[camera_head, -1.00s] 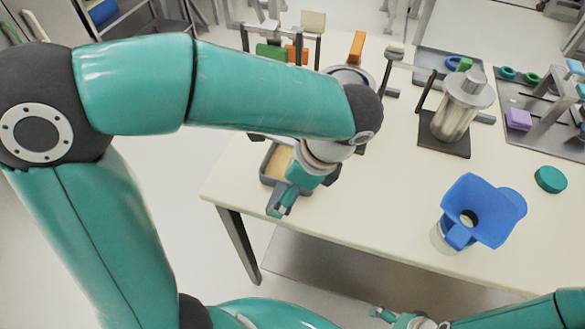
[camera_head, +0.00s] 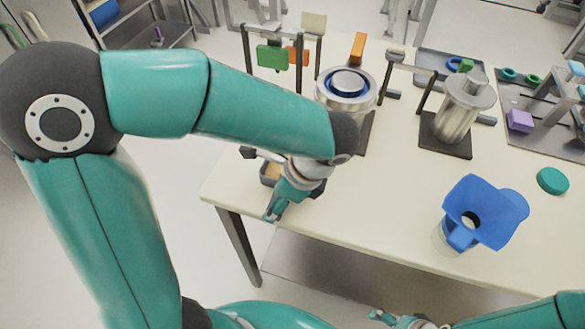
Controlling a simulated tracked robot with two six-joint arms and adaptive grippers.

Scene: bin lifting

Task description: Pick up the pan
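A small grey tray with a tan inside (camera_head: 266,180), which may be the pan, is at the table's left front edge. It is mostly hidden behind my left gripper. My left gripper (camera_head: 273,212) is in front of and over the tray, with its fingertips pointing down past the table edge. I cannot tell whether it touches the tray, or whether its fingers are parted. My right gripper (camera_head: 380,315) is low at the bottom edge, in front of the table and away from the tray. Its finger opening is unclear.
On the cream table (camera_head: 340,218) stand a round metal device with a blue ring (camera_head: 346,88), a metal cylinder on a dark base (camera_head: 456,118), a blue funnel on a clear jar (camera_head: 484,205) and a teal disc (camera_head: 552,181). A rack with green and orange blocks (camera_head: 272,57) is behind.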

